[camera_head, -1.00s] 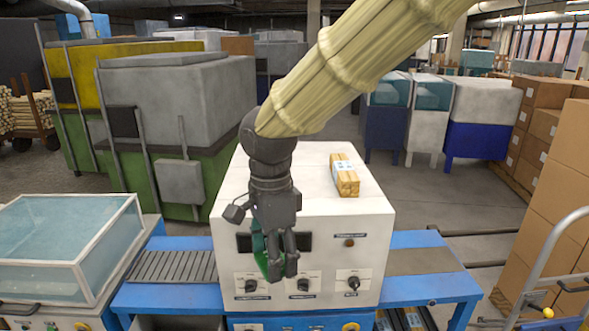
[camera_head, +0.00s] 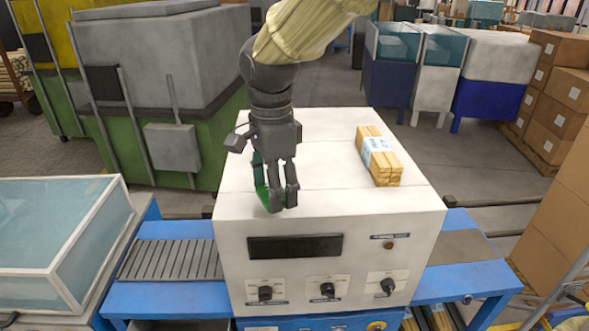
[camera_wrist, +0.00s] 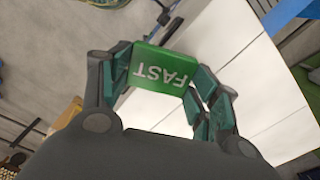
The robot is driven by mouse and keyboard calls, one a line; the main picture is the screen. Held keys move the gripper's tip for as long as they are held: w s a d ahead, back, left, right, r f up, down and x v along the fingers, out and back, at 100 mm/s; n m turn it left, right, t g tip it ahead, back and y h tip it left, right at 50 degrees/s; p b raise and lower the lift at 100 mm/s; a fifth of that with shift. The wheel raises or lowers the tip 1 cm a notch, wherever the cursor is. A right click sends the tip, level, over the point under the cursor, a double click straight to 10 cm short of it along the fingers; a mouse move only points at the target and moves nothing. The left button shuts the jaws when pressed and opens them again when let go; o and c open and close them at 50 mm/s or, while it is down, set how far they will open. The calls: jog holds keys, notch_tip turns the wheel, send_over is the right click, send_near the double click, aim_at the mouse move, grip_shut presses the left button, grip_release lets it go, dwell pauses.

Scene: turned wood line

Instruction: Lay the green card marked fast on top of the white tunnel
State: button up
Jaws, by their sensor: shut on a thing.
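The green card (camera_wrist: 163,69) is marked FAST in white letters and shows upside down in the wrist view. My gripper (camera_wrist: 165,85) is shut on it, with a finger at each side edge. In the head view my gripper (camera_head: 276,205) is over the front left part of the white tunnel's top, and the card (camera_head: 262,192) shows as a green strip, mostly hidden behind the fingers. The white tunnel (camera_head: 320,190) is a box with a flat top, a dark slot and several knobs on its front. I cannot tell whether the card touches the top.
A bundle of wooden sticks with a paper band (camera_head: 379,157) lies on the right part of the tunnel top. The middle of the top is clear. A blue conveyor frame (camera_head: 170,297) runs under the tunnel. A glass-topped case (camera_head: 50,225) stands at left.

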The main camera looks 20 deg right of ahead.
jog(key=shift+w+d+f+b, duration=0.2)
jog(key=shift+w+d+b, duration=0.15)
jog(key=shift+w+b, duration=0.1)
jog(key=w+b, duration=0.1)
jog(key=w+d+f, duration=0.1)
jog(key=w, duration=0.1)
jog(key=w+b, duration=0.1)
jog(key=w, duration=0.1)
jog(key=shift+w+d+f+b, duration=0.1)
jog(key=shift+d+f+b, duration=0.1)
jog(key=shift+b, duration=0.15)
jog(key=shift+w+d+b, duration=0.2)
jog(key=shift+w+b, duration=0.1)
jog(key=shift+b, duration=0.15)
jog(key=shift+d+r+b, duration=0.25)
jog(key=shift+d+b, duration=0.1)
jog(key=shift+b, duration=0.6)
jog(key=w, duration=0.1)
jog(key=w+d, duration=0.1)
jog(key=w, duration=0.1)
jog(key=w+d, duration=0.1)
jog(key=w, duration=0.1)
jog(key=shift+w+d+f, duration=0.1)
jog(key=shift+d, duration=0.25)
jog(key=shift+p, duration=0.3)
jog(key=shift+f, duration=0.1)
notch_tip(320, 180, down, 3)
jog(key=shift+w+f+p, duration=0.1)
jog(key=shift+f+p, duration=0.1)
jog(key=shift+p, duration=0.55)
